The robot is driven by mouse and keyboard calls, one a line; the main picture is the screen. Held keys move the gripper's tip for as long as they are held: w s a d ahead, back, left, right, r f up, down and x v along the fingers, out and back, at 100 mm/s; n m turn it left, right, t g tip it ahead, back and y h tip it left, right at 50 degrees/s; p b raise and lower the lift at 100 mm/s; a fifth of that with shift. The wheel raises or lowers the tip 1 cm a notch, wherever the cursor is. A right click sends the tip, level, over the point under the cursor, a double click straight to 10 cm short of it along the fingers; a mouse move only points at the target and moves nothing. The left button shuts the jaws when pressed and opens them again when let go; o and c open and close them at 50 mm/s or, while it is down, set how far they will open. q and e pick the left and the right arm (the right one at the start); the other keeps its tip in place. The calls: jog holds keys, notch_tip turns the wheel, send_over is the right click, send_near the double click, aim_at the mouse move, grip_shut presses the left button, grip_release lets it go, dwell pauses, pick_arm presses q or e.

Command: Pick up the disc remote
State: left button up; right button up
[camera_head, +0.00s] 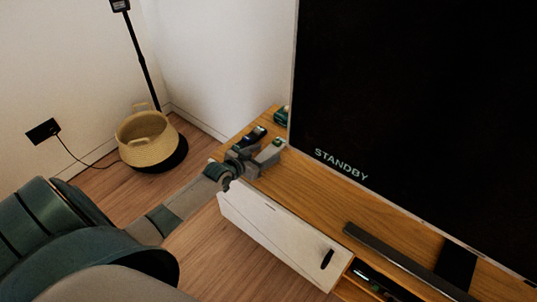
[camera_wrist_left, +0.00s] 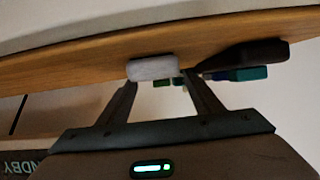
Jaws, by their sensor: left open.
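My left gripper (camera_head: 258,150) is over the far left end of the wooden TV cabinet, with its fingers apart. In the left wrist view a pale grey rounded block (camera_wrist_left: 153,69) lies on the wood just beyond the tips of the open left gripper (camera_wrist_left: 160,82), apparently not held. A long dark handset-like object (camera_wrist_left: 245,55) lies beside it; in the head view a dark object (camera_head: 250,135) lies just behind the gripper. I cannot tell for sure which of these is the disc remote. My right gripper is not in view.
A teal item (camera_head: 281,115) sits at the cabinet's back corner, near the large TV (camera_head: 420,110) showing STANDBY. A white flap (camera_head: 275,232) hangs at the cabinet front (camera_head: 310,192). A soundbar (camera_head: 400,260) lies right. A basket (camera_head: 146,140) stands on the floor.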

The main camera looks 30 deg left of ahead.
pick_arm(q)
jog(key=shift+w+f, duration=0.2)
jog(key=shift+w, duration=0.2)
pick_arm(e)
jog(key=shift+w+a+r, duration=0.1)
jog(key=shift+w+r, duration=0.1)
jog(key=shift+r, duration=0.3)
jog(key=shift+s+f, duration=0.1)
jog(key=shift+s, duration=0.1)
pick_arm(q)
jog(key=c, duration=1.2)
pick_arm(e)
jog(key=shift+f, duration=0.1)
pick_arm(q)
jog(key=shift+r, duration=0.1)
